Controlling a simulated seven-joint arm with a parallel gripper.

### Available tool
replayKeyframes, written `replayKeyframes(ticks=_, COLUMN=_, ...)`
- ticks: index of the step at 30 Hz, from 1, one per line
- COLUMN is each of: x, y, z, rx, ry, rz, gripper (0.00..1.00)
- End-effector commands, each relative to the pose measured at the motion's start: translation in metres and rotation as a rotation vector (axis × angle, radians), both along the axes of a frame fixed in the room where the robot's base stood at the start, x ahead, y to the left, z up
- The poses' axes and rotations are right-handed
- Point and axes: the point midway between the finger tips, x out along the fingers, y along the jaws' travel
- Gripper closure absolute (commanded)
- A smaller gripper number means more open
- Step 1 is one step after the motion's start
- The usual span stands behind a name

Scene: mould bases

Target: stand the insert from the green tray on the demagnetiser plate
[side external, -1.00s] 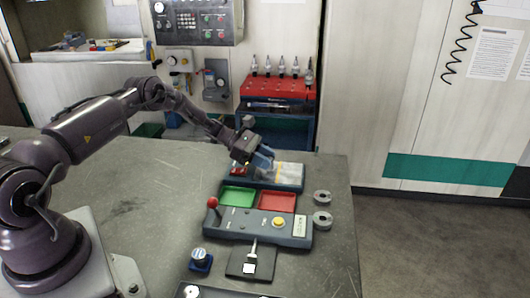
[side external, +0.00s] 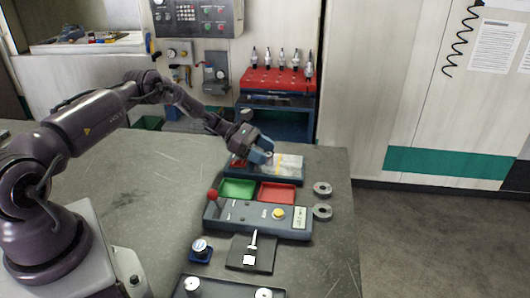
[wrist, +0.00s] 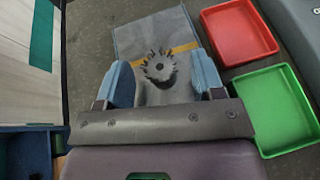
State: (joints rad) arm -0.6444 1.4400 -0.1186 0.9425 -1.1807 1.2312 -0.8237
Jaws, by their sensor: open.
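The green tray (side external: 238,188) is empty; it also shows empty at the right of the wrist view (wrist: 274,110). The insert (wrist: 160,68), a grey round piece with a dark, toothed-looking rim, is seen end-on over the grey demagnetiser plate (wrist: 130,38) with its yellow stripe. It appears to stand on the plate, though its underside is hidden. In the side view the plate (side external: 290,165) lies behind the trays. My gripper (wrist: 163,76) is open, its blue fingers on either side of the insert with visible gaps. In the side view my gripper (side external: 262,153) is low over the plate and hides the insert.
An empty red tray (side external: 277,192) adjoins the green one. In front is a control box (side external: 258,219) with a red-knobbed lever and a yellow button. Two grey rings (side external: 322,189) lie at the right. A blue-based cup (side external: 200,250) and a dark pad (side external: 251,259) are nearer. The table's left is clear.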

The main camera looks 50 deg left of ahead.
Motion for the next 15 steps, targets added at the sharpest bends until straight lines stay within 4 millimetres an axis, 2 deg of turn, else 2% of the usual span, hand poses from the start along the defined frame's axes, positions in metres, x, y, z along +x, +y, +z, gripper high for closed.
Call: replayKeyframes(ticks=15, x=-0.053, y=0.079, z=0.040, rx=0.001, ry=-0.001, rz=0.004, gripper=0.38)
